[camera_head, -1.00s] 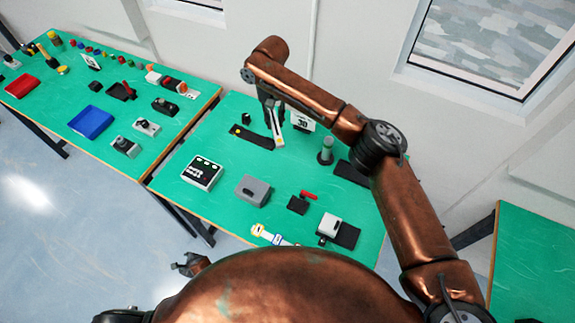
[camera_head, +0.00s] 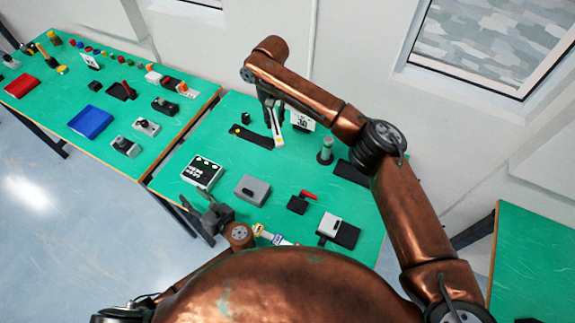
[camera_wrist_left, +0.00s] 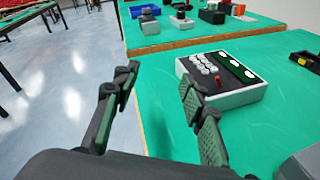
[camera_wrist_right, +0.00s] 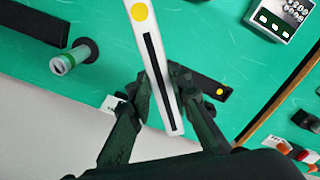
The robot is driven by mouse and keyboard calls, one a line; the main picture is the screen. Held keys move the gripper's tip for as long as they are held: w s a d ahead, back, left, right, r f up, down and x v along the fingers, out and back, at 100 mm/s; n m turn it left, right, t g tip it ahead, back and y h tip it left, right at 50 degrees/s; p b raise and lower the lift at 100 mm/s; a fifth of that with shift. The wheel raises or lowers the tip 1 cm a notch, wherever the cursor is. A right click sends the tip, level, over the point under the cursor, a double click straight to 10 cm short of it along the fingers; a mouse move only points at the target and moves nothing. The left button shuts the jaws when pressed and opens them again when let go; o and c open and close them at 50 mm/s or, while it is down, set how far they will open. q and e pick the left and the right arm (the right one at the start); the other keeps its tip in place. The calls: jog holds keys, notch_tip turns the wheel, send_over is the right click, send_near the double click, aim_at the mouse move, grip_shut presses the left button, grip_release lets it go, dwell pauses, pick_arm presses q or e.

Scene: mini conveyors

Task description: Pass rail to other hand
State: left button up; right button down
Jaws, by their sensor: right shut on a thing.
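The rail (camera_head: 278,134) is a white bar with a black slot and a yellow dot at one end. My right gripper (camera_head: 270,103) is shut on it above the back of the middle table, and the rail hangs tilted below the fingers. In the right wrist view the rail (camera_wrist_right: 150,50) passes between the fingers of my right gripper (camera_wrist_right: 160,90). My left gripper (camera_head: 207,212) is open and empty over the table's front left edge, well apart from the rail. The left wrist view shows empty space between the spread fingers of my left gripper (camera_wrist_left: 160,85).
A white button box (camera_head: 202,172) lies near my left gripper, also in the left wrist view (camera_wrist_left: 221,79). A grey box (camera_head: 252,188), a black block (camera_head: 297,205) and a grey cylinder (camera_head: 326,153) stand on the table. A black strip (camera_head: 245,134) lies beneath the rail.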

pick_arm(q)
jog(key=w+d+r+m+t+h, duration=0.15)
jog(key=d+r, duration=0.25)
jog(key=d, duration=0.5)
jog(key=w+d+r+h, duration=0.1)
jog(key=d+r+h, duration=0.25)
jog(key=d, duration=0.55)
jog(key=m+t+h, duration=0.2)
jog(key=h, duration=0.2)
send_near(279, 143)
jog(key=x, duration=0.8)
jog(key=shift+w+f, duration=0.1)
jog(key=shift+w, duration=0.2)
jog(key=shift+c, duration=0.6)
grip_shut()
pick_arm(e)
jog(key=c, duration=1.7)
grip_release()
